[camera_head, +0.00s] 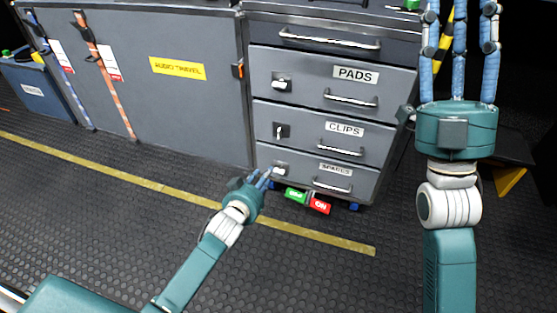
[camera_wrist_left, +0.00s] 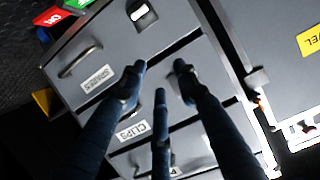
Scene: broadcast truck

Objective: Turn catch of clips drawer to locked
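The clips drawer (camera_head: 305,130) is shut, a grey front with a CLIPS label and a bar handle (camera_head: 341,149). Its catch (camera_head: 281,131) is at the left, with a pale lever standing about upright on a dark plate. In the left wrist view the CLIPS label (camera_wrist_left: 132,131) shows between my fingers, and the catch is not visible there. My left gripper (camera_head: 264,178) is open and empty, low in front of the cabinet near the spares drawer's catch, below the clips catch. It also shows in the left wrist view (camera_wrist_left: 160,78). My right gripper (camera_head: 459,25) is open and empty, fingers up, right of the cabinet.
The pads drawer (camera_head: 305,75) above and spares drawer (camera_head: 303,168) below are shut; their catch levers lie about sideways. Green (camera_head: 296,195) and red (camera_head: 320,205) tags are at the cabinet's foot. A grey panel (camera_head: 180,110) stands at left. The floor in front is clear.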

